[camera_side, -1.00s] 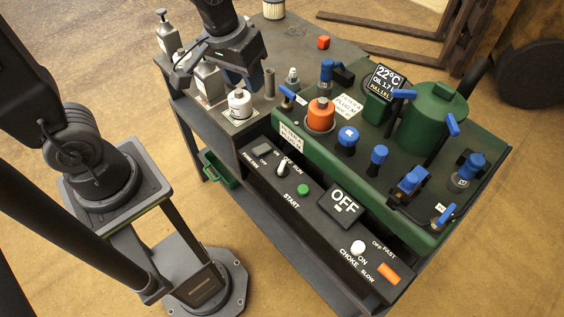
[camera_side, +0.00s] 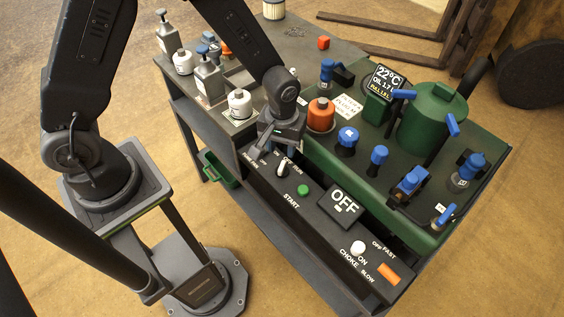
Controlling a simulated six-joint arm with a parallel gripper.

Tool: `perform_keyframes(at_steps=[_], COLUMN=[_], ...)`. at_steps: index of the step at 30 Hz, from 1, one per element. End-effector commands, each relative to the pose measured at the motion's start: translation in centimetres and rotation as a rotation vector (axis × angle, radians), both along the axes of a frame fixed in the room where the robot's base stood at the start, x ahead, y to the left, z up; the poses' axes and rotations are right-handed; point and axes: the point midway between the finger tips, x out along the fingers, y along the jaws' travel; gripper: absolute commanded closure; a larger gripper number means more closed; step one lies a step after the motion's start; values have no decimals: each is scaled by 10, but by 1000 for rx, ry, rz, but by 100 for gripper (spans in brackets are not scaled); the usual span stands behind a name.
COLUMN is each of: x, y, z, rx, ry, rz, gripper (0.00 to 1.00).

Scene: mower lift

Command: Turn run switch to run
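The gripper partly covers the lettering around the switch. The display (camera_side: 343,205) on the panel reads OFF.
A green START button (camera_side: 303,190) sits right of the switch. A white choke knob (camera_side: 358,247) and an orange slider (camera_side: 388,274) are farther along. An orange cap (camera_side: 321,114) and a white-capped bottle (camera_side: 240,103) stand close to my gripper.

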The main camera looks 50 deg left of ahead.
Motion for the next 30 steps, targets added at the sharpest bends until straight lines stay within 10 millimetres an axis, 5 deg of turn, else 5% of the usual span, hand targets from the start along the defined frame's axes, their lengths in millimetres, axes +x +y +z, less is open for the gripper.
perform_keyframes(at_steps=[6,12,24,30], x=[-1,0,0,0], y=[0,0,0,0], z=[-44,-67,-73,-73], rx=[1,0,0,0], ry=[3,1,-1,-1], rz=[-1,-1,-1,-1], gripper=[61,61,61,80])
